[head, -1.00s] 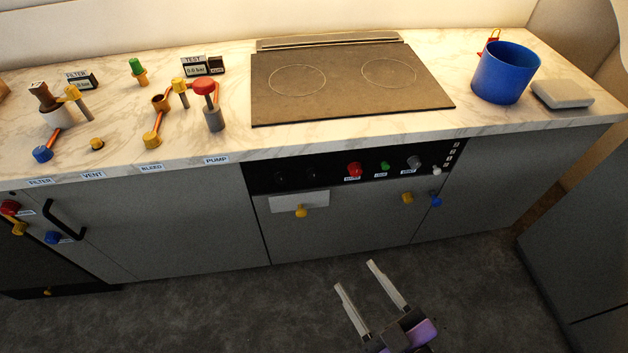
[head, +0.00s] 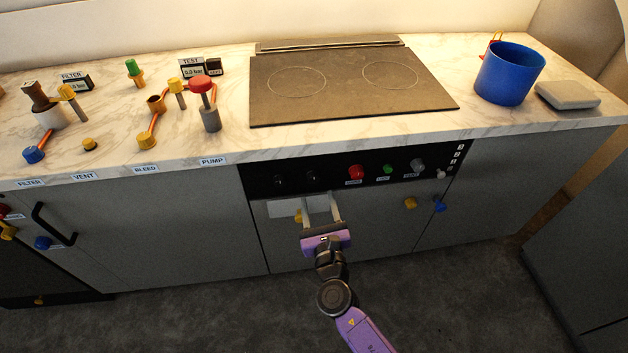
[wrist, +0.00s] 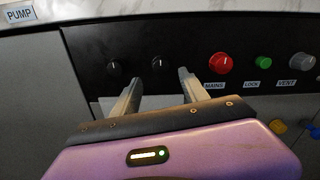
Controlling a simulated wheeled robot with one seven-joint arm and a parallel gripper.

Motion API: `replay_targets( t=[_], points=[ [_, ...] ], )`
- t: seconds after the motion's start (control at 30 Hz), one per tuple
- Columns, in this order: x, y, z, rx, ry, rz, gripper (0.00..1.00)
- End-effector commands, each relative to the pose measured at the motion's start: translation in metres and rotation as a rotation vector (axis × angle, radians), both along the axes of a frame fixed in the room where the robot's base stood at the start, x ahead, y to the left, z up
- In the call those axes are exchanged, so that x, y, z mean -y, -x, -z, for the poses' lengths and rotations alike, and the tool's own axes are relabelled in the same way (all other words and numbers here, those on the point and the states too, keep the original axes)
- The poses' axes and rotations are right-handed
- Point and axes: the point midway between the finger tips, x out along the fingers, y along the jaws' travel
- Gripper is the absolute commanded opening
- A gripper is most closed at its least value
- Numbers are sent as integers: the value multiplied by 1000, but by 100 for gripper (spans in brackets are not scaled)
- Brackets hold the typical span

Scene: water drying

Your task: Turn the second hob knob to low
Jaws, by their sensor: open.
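The black control panel (head: 260,178) runs along the cabinet front below the hob (head: 340,100). Two small black knobs with white pointer marks sit at its left: the first knob (wrist: 114,69) and the second knob (wrist: 157,65), whose mark points roughly up. The second knob also shows in the head view (head: 311,176). My gripper (head: 320,196) is open and empty, with its fingers pointing at the panel, just below the second knob. In the wrist view the fingertips (wrist: 160,76) lie either side of the second knob; I cannot tell whether they touch the panel.
Right of the knobs are a red MAINS knob (wrist: 221,63), a green LOCK knob (wrist: 263,62) and a grey VENT knob (wrist: 301,61). A pale plate (head: 283,208) and yellow knob (head: 410,203) are below. A blue pot (head: 508,75) stands on the counter.

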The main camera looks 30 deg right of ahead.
Motion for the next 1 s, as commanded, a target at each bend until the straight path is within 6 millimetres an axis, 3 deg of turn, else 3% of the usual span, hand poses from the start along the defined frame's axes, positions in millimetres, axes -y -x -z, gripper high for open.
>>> replay_targets(
  t=[0.17, 0.6, 1.0],
  points=[
    [4, -6, -2, -12, 47, 6, 52],
    [22, -64, -1, -11, 43, 6, 52],
    [25, -74, -1, -11, 41, 5, 52]
  ],
)
